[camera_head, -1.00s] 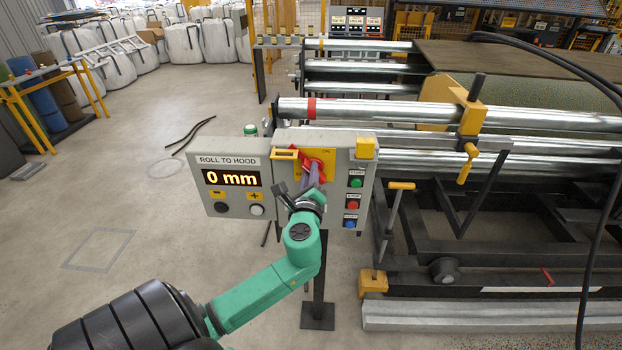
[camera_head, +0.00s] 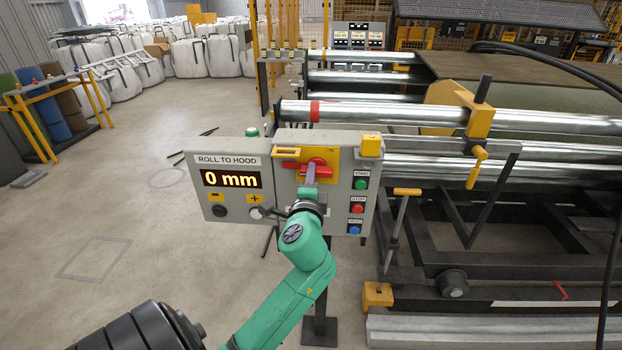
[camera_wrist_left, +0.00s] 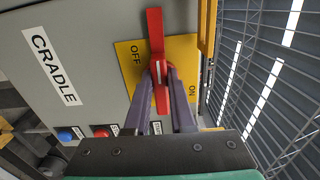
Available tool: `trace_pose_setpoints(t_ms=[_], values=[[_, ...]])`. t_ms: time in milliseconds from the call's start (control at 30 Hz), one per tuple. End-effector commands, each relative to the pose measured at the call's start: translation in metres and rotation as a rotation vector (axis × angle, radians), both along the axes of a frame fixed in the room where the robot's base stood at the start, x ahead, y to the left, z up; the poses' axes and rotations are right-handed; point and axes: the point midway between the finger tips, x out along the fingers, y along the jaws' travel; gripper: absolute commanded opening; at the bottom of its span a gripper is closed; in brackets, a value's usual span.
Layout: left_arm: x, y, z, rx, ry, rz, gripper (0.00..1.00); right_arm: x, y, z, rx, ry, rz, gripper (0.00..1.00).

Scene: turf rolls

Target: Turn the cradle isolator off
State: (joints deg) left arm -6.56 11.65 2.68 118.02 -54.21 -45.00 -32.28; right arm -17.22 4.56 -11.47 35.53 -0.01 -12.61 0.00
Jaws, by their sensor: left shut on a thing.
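The cradle isolator is a red handle (camera_head: 290,167) on a yellow plate (camera_head: 329,152) on the grey control box. Its long bar lies about level in the head view. In the left wrist view the handle (camera_wrist_left: 155,28) runs up and down the picture, between the OFF and ON words, with its far end beside OFF. My left gripper (camera_head: 311,172) is shut on the handle's middle. Its two purple-grey fingers (camera_wrist_left: 162,72) straddle the grip in the left wrist view. My arm hides the lower part of the box. My right gripper is out of view.
A display panel (camera_head: 229,160) reading 0 mm adjoins on the left. Start, stop and reset buttons (camera_head: 358,209) sit close on the right. The roller frame (camera_head: 420,114) stands beyond the box to the right. Open floor (camera_head: 120,215) lies to the left.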

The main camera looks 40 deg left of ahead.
Motion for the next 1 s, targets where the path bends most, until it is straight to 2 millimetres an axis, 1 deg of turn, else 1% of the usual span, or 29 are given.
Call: trace_pose_setpoints(t_ms=[200,567,600,667,1000], values=[[0.0001,-0.0001,-0.0015,-0.03,-0.02,-0.001,0.0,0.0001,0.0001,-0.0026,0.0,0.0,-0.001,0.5],[0.0002,-0.0002,-0.0013,-0.033,-0.023,-0.001,0.0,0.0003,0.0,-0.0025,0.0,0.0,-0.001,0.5],[0.0002,-0.0002,-0.0013,-0.033,-0.023,-0.001,0.3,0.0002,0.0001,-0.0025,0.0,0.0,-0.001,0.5],[0.0002,-0.0002,-0.0012,-0.032,-0.022,-0.001,0.53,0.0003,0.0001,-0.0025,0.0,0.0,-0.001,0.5],[-0.0009,-0.0009,-0.0011,-0.031,-0.022,-0.001,0.53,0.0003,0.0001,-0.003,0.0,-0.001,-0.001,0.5]])
